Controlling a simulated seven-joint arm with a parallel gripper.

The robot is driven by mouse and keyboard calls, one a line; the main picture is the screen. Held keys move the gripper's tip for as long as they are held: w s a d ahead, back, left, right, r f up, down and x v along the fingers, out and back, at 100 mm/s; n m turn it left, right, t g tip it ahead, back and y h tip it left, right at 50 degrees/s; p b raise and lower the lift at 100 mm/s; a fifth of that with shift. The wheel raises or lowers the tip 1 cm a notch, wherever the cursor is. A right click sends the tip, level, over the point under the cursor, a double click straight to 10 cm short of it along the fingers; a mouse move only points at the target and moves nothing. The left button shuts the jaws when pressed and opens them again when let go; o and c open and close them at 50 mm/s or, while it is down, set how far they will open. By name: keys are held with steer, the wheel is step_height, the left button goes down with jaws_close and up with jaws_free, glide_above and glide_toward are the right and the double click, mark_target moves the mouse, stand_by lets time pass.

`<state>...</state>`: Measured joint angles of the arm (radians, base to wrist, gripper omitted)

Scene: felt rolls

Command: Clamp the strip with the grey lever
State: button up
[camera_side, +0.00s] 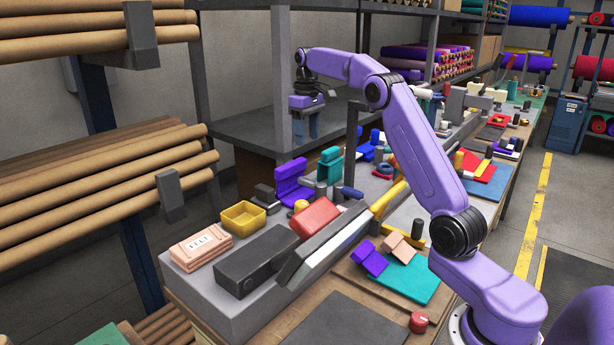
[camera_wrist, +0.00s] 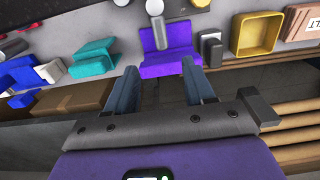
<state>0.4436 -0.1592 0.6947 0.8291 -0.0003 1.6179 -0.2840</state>
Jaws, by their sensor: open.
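My gripper (camera_side: 306,125) hangs in the air above the far side of the bench, fingers pointing down. In the wrist view its two blue fingers (camera_wrist: 158,85) are wide apart with nothing between them. A dark grey upright post (camera_side: 351,145) rises nearby. I cannot tell for certain which part is the grey lever or the strip.
A teal piece (camera_side: 329,165), a yellow tray (camera_side: 243,217), a pink FELT box (camera_side: 200,247), a red block (camera_side: 315,217) and a long dark grey box (camera_side: 255,262) crowd the bench. Shelves of brown rolls (camera_side: 110,190) stand at the left.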

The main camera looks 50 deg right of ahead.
mark_target(307, 179)
step_height(307, 179, down, 13)
steer(key=shift+f, duration=0.15)
stand_by(0.4)
jaws_close()
